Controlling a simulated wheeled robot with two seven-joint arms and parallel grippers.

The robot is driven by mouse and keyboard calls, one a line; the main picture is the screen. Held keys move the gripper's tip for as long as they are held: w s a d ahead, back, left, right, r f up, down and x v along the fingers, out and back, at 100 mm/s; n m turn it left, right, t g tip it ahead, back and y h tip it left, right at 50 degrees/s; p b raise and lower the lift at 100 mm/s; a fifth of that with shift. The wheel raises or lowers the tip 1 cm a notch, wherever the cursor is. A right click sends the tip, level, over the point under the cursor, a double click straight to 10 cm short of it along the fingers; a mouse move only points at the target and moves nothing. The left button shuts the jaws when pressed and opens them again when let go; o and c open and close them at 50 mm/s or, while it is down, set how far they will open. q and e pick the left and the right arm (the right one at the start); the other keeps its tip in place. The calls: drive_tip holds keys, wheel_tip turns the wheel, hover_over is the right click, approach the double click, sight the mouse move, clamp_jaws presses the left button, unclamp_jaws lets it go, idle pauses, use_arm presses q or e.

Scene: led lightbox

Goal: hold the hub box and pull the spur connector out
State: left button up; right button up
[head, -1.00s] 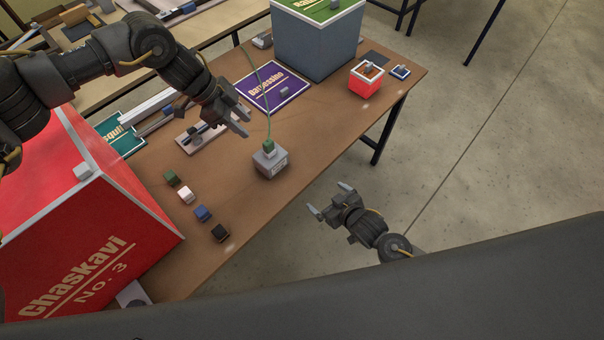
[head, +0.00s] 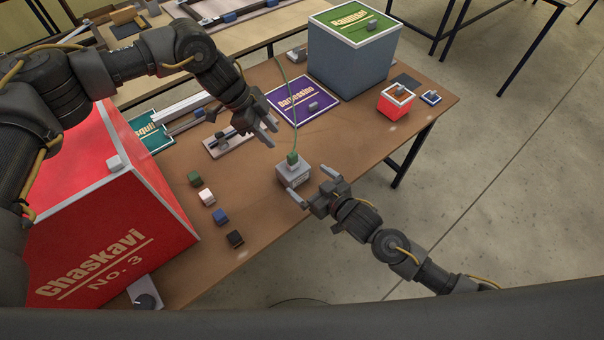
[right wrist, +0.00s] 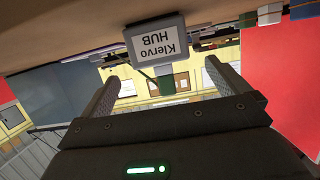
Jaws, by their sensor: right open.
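The grey hub box (head: 292,176) stands on the brown table near its front edge; its label reads "Klervo HUB" in the right wrist view (right wrist: 158,42). The green spur connector (head: 292,157) sits on top of the box, with a green cable rising from it. My right gripper (head: 314,184) is open, its fingers at the front side of the hub box; in the right wrist view (right wrist: 165,80) the box lies beyond the fingertips, not gripped. My left gripper (head: 271,131) is open and empty, above and behind the box, left of the connector.
Small green, white, blue and black blocks (head: 207,197) lie in a row left of the hub. A large red box (head: 120,220) stands at the left. A blue-grey box (head: 350,65) and a small red box (head: 393,105) stand at the back right. The table's front right is clear.

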sight(300, 175)
drive_tip(key=x, duration=0.6)
drive_tip(key=shift+w, duration=0.1)
drive_tip(key=c, duration=1.1)
drive_tip(key=o, duration=0.5)
drive_tip(key=c, duration=0.5)
use_arm(q)
drive_tip(key=shift+o, duration=0.2)
